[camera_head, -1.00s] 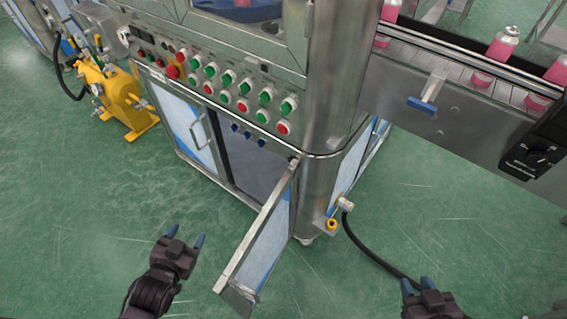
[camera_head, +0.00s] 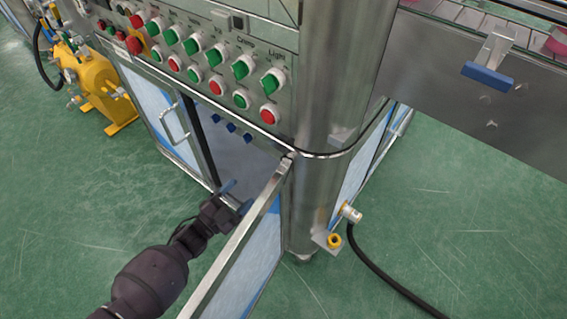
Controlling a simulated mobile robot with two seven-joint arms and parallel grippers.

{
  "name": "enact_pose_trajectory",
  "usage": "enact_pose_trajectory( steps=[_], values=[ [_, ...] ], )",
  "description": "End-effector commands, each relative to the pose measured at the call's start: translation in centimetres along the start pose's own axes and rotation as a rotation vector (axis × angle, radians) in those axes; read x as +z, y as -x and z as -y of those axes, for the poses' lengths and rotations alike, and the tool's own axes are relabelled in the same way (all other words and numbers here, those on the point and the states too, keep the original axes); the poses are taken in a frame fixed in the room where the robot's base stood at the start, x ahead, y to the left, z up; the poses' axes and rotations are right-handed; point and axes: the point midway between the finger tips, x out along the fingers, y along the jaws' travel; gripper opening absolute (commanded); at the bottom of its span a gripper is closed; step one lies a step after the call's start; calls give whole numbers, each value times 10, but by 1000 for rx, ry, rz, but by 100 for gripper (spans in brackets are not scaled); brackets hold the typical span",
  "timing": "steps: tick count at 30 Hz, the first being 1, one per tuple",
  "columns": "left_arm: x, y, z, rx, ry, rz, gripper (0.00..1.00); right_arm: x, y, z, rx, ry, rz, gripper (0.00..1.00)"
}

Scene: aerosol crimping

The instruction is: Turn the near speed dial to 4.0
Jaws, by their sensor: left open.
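No dial with a readable speed scale can be made out in view. Three small blue knob-like parts (camera_head: 231,127) sit in a row at the top of the open cabinet under the button panel; I cannot tell whether they are the speed dials, and no markings are legible. My left gripper (camera_head: 235,197) is open, at the cabinet opening below these blue parts and apart from them. Its blue fingertips point up and right, next to the open door (camera_head: 245,240), and nothing shows between them. My right gripper is out of view.
The button panel (camera_head: 205,60) carries several green and red knobs above the opening. The open door's edge is close on the right of my left forearm. A conveyor side with a blue handle (camera_head: 487,76) is at upper right. A yellow machine (camera_head: 100,88) stands at left.

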Motion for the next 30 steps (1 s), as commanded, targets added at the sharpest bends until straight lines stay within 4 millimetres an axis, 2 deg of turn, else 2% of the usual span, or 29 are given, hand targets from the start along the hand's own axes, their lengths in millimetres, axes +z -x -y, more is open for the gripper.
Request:
enact_pose_trajectory(
  steps=[1, 9, 17, 30],
  values=[
    [13, -4, -14, 19, -7, -26, 63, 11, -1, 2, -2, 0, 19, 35],
    [25, -33, -19, 49, -67, -164, 63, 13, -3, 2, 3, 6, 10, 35],
    [22, -50, -17, 51, -80, -194, 63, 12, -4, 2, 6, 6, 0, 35],
    [10, -118, -22, 51, -78, -191, 63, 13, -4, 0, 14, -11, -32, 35]
  ],
)
